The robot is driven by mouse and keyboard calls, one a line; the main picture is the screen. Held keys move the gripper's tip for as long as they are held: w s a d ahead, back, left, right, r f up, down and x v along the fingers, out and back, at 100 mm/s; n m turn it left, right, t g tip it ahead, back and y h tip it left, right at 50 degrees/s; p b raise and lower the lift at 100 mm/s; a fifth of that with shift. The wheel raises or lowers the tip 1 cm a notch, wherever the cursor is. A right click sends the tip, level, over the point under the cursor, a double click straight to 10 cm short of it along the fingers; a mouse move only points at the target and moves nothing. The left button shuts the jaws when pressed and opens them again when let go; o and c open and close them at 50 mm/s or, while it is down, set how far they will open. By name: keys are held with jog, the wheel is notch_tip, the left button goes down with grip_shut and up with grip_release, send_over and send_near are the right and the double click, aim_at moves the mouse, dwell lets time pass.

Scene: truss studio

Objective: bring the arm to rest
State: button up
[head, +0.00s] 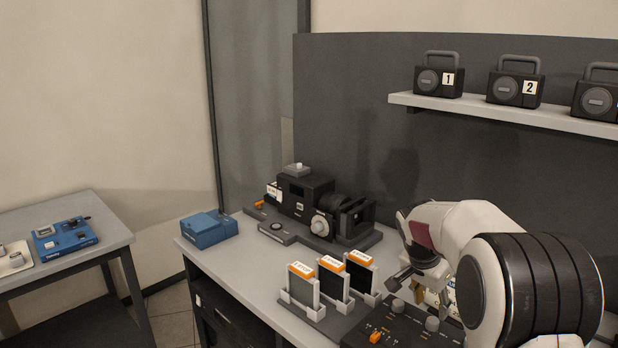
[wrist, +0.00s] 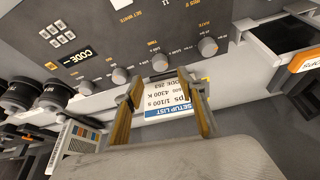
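My gripper (head: 403,281) hangs above the bench at the right in the head view, near the back of a dark control panel (head: 395,328). In the wrist view its two fingers (wrist: 163,100) stand apart, with tan inner pads. A white card with a blue "SETUP LIST" band (wrist: 172,107) shows between and beyond the fingers. I see no grip on it, though its exact distance from the fingertips is hard to tell. My arm hides part of the bench's right side.
Three orange-topped cartridges in holders (head: 315,285) stand left of the panel on the bench (head: 245,262). A dark camera-like machine (head: 310,205) and a blue box (head: 208,229) are behind. Numbered black boxes (head: 438,80) sit on a shelf (head: 500,109). A side table (head: 100,215) stands left.

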jog(key=s+f+n, duration=0.1)
jog(key=s+a+f+n, duration=0.1)
jog(key=s, duration=0.1)
jog(key=shift+a+f+g, duration=0.1)
jog(key=shift+f+g, duration=0.2)
jog(key=shift+g, duration=0.1)
jog(key=s, duration=0.1)
jog(key=s+a+n, duration=0.1)
jog(key=s, duration=0.1)
jog(key=shift+y, duration=0.3)
jog(key=s+a+r+n+t+y, duration=0.1)
jog(key=s+a+r+n, duration=0.1)
jog(key=s, duration=0.8)
jog(key=s+a+r+n+t+y, duration=0.1)
jog(key=s+a+r+n, duration=0.2)
jog(key=s, duration=0.8)
jog(key=s+a+r+n+t, duration=0.1)
jog(key=s+a+r, duration=0.4)
jog(key=s, duration=0.6)
jog(key=shift+s+a+r+n+t+y, duration=0.2)
jog(key=shift+r+n+t+y, duration=0.15)
jog(key=shift+r+n, duration=0.4)
